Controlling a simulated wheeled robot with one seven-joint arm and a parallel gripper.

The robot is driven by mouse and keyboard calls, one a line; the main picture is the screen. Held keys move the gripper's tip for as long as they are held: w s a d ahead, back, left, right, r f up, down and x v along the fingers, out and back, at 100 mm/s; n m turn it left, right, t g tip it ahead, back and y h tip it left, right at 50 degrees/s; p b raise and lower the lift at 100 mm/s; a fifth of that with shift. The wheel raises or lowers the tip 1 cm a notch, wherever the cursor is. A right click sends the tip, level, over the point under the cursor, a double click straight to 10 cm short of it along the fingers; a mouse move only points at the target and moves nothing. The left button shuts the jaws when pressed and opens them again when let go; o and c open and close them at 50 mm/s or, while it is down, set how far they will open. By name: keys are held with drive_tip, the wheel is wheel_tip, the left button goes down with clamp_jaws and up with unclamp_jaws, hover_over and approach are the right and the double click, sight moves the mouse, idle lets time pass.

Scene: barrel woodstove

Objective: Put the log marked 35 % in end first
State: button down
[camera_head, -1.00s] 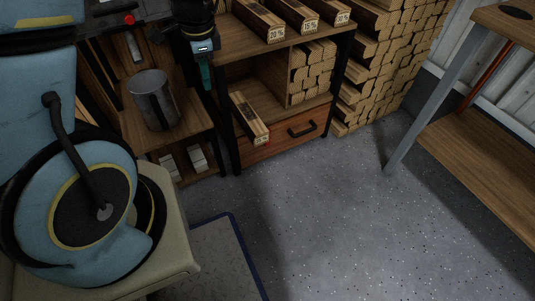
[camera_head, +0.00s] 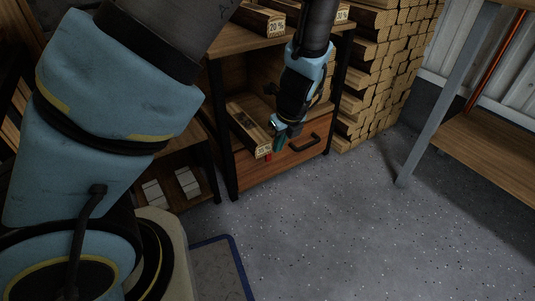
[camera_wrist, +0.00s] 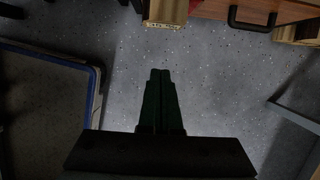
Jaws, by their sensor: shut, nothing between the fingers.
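A split log (camera_head: 245,127) lies on the lower shelf with its labelled end sticking out over the front edge. Its label is too small to read surely, so I cannot tell if it is 35 %. My gripper (camera_head: 279,143) is shut and empty, pointing down just right of that log's front end. In the wrist view the shut fingers (camera_wrist: 160,73) point toward the log's end (camera_wrist: 165,14), with a gap in the picture between them. On the upper shelf a log marked 20 % (camera_head: 262,20) and one marked 30 % (camera_head: 343,13) show; my arm hides what lies between. No stove is in view.
A drawer with a black handle (camera_head: 303,143) is under the shelf. Stacked firewood (camera_head: 385,70) stands to its right. A workbench leg (camera_head: 430,130) is farther right. A blue-edged mat (camera_head: 218,265) lies near my base. The grey floor (camera_head: 330,230) in front is clear.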

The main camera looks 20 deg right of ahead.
sight(248, 126)
drive_tip(key=w+a+f+b, duration=0.1)
drive_tip(key=w+f+b, duration=0.3)
drive_tip(key=w+f, duration=0.1)
drive_tip(key=shift+x, duration=0.8)
drive_tip(key=shift+w, duration=0.25)
drive_tip(key=shift+w+a+r, duration=0.1)
drive_tip(key=shift+w+a, duration=0.05)
drive_tip(key=shift+w, duration=0.2)
drive_tip(key=w+p, duration=0.1)
drive_tip(key=w, duration=0.2)
drive_tip(key=w+a+p, duration=0.1)
drive_tip(key=w, duration=0.2)
drive_tip(key=w+a+p, duration=0.1)
drive_tip(key=w, duration=0.3)
drive_tip(key=shift+p, duration=0.4)
drive_tip(key=shift+w, duration=0.35)
